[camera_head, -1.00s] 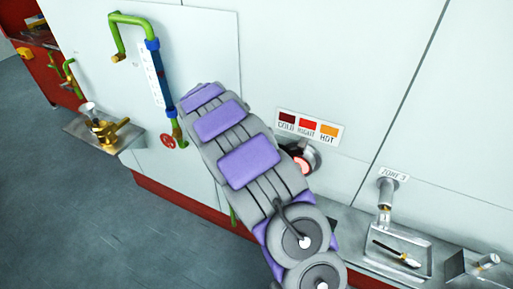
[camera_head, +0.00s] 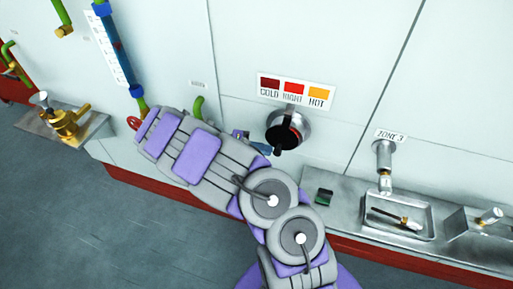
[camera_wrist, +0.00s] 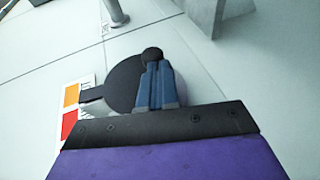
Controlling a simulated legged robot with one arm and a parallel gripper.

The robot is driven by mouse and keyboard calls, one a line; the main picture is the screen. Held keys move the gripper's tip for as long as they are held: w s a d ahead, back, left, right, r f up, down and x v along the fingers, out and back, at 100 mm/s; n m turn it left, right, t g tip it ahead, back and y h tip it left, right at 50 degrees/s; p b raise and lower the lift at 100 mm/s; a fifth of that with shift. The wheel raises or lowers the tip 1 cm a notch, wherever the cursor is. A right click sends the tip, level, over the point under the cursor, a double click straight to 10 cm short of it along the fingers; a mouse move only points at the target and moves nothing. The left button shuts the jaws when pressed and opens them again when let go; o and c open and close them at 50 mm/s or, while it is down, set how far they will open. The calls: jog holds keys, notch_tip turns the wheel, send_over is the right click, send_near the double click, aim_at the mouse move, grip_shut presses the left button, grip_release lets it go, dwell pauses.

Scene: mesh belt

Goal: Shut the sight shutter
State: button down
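The sight port (camera_head: 303,120) is a round metal ring on the pale wall, below the COLD, RIGHT and HOT label. Its shutter (camera_head: 284,136) is a dark disc lying over most of the opening. In the wrist view the shutter (camera_wrist: 122,84) shows as a black disc with a small round black knob (camera_wrist: 151,54) and a flat tab at the left. My gripper (camera_head: 263,148) is just left of and below the shutter. In the wrist view its blue fingers (camera_wrist: 158,80) are together, with their tips at the knob. Whether they touch it is unclear.
The colour label (camera_head: 296,91) is above the port. A metal ledge with a tray (camera_head: 398,232) and a pipe marked ZONE 3 (camera_head: 384,160) are at the right. A blue gauge tube (camera_head: 118,50) and a brass valve (camera_head: 66,122) are at the left.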

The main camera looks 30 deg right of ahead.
jog(key=shift+s+d+f, duration=0.15)
jog(key=shift+s+d, duration=0.2)
jog(key=shift+s, duration=0.15)
jog(key=shift+b, duration=0.3)
jog(key=shift+a, duration=0.1)
jog(key=w+a+p, duration=0.1)
jog(key=w+a, duration=0.7)
jog(key=a, duration=0.3)
jog(key=shift+w+r, duration=0.35)
jog(key=shift+r, duration=0.1)
